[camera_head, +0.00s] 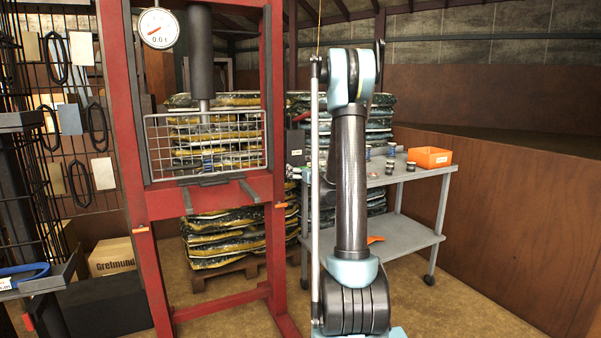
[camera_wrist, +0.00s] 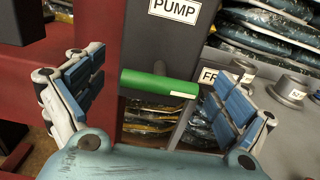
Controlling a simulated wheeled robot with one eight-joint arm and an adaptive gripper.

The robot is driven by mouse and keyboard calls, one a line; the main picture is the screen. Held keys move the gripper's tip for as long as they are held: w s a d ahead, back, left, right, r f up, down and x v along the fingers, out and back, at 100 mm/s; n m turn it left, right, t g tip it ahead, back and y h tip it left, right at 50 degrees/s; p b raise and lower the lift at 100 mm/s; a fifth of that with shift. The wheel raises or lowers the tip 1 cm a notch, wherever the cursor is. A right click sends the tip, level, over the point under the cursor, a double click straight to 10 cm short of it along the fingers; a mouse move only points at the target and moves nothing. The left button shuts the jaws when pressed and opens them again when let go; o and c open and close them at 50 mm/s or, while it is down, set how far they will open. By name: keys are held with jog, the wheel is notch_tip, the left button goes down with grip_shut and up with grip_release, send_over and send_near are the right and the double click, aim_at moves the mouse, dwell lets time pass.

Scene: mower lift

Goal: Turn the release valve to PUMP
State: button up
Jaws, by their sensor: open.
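The release valve shows in the wrist view as a green bar handle (camera_wrist: 143,82) on a short grey stem (camera_wrist: 160,68). The handle lies nearly crosswise, its right end slightly lower and bearing a small pale label. A white PUMP sign (camera_wrist: 175,10) is above it. My gripper (camera_wrist: 158,86) is open, with one blue-padded finger on each side of the handle, and holds nothing. In the head view, my arm stands in front and my gripper cannot be made out.
A red press frame (camera_head: 144,240) with a wire guard (camera_head: 207,145) and dial gauge (camera_head: 158,28) stands left of my arm. A grey trolley (camera_head: 412,183) with an orange bin (camera_head: 429,157) is at right. Stacked bags (camera_head: 217,240) are behind. Grey weights (camera_wrist: 290,88) lie right of my gripper.

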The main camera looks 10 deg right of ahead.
jog(key=shift+c, duration=0.6)
jog(key=c, duration=1)
jog(key=shift+n, duration=0.4)
jog(key=n, duration=0.8)
jog(key=shift+a, duration=0.1)
jog(key=n, duration=0.5)
jog(key=shift+s+a+n, duration=0.1)
jog(key=shift+s+n, duration=0.05)
jog(key=shift+n, duration=1.85)
jog(key=shift+f, duration=0.1)
jog(key=shift+n, duration=0.3)
